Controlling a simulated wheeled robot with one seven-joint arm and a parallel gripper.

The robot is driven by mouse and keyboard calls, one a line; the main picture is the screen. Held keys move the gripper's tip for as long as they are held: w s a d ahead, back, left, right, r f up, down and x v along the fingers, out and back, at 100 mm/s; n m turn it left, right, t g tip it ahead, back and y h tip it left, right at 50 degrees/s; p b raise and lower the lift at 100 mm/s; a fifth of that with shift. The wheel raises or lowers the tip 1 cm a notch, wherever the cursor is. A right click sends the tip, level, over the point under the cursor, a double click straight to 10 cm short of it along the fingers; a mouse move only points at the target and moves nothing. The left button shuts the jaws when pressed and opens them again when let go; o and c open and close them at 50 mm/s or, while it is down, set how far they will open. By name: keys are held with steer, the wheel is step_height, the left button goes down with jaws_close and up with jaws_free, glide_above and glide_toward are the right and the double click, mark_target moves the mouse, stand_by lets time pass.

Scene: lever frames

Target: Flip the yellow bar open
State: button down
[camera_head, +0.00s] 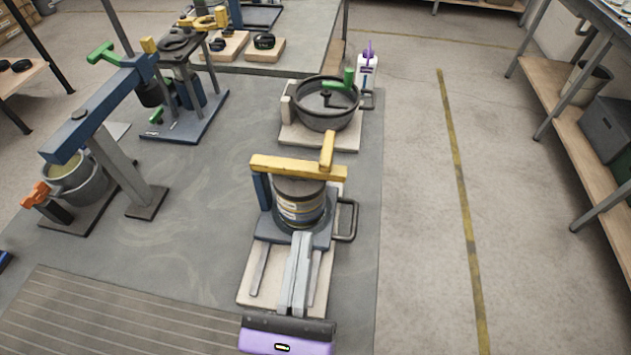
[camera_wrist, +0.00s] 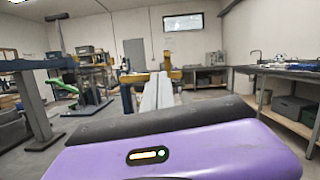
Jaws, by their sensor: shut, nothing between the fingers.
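The yellow bar (camera_head: 296,168) lies flat across the top of a dark ribbed cylinder (camera_head: 299,201). A short yellow upright (camera_head: 327,149) stands near its right end. The bar is down, roughly level, and its left end rests at a blue post (camera_head: 262,190). My gripper (camera_head: 301,238), with a purple body and grey fingers, comes from the near side and points at the cylinder. The fingers are shut together and empty. They appear apart from the bar, on its near side. In the wrist view the shut fingers (camera_wrist: 158,78) hide the middle of the bar (camera_wrist: 132,77).
A grey handle loop (camera_head: 348,220) sticks out right of the cylinder. A round pot with a green lever (camera_head: 326,105) stands behind. A blue-armed press (camera_head: 100,110) is at left. Slatted boards (camera_head: 110,315) lie at front left. Floor at right is clear up to the shelf bench.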

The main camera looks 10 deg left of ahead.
steer(key=shift+w+d+f+m+h, duration=0.15)
steer(key=shift+d+m+h, duration=0.1)
steer(key=shift+m, duration=0.25)
steer(key=shift+s+d+f+m+h, duration=0.1)
steer(key=shift+d+f+m+h, duration=0.1)
steer(key=shift+m, duration=0.3)
steer(key=shift+w+r, duration=0.1)
steer(key=shift+r, duration=0.05)
steer(key=p+x, duration=0.3)
steer(key=x, duration=0.7)
steer(key=shift+a, duration=0.1)
